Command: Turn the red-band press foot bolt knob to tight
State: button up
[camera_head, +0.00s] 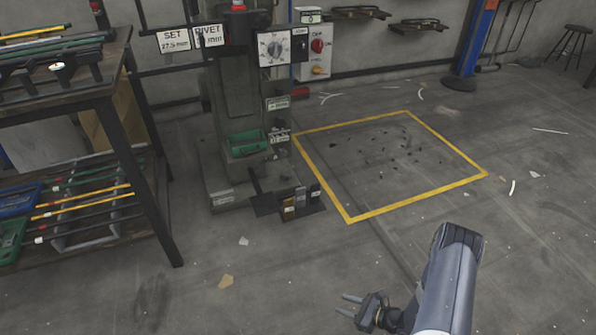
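A grey-green press (236,95) stands left of centre, with its top cut off by the frame. A small red part (238,6) shows at its upper edge; I cannot tell whether it is a red band. A dark foot plate (265,204) with several small tabbed blocks sits at its base. I cannot make out a foot bolt knob there. My gripper (342,304) is low in the picture, right of and nearer than the press. Its two fingers are apart with nothing between them.
A workbench (125,75) with rods and trays stands at the left. A control panel with a dial (274,49) is on the press. A yellow floor outline (415,197) encloses dark debris to the right. A blue post (475,40) stands behind. The floor between my gripper and the press is mostly clear.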

aim_at(286, 175)
jog(key=i, duration=1.65)
jog(key=i+l+u, duration=0.1)
jog(key=i+u, duration=0.3)
jog(key=i+l+u, duration=0.25)
jog(key=u, duration=0.15)
jog(key=i, duration=0.1)
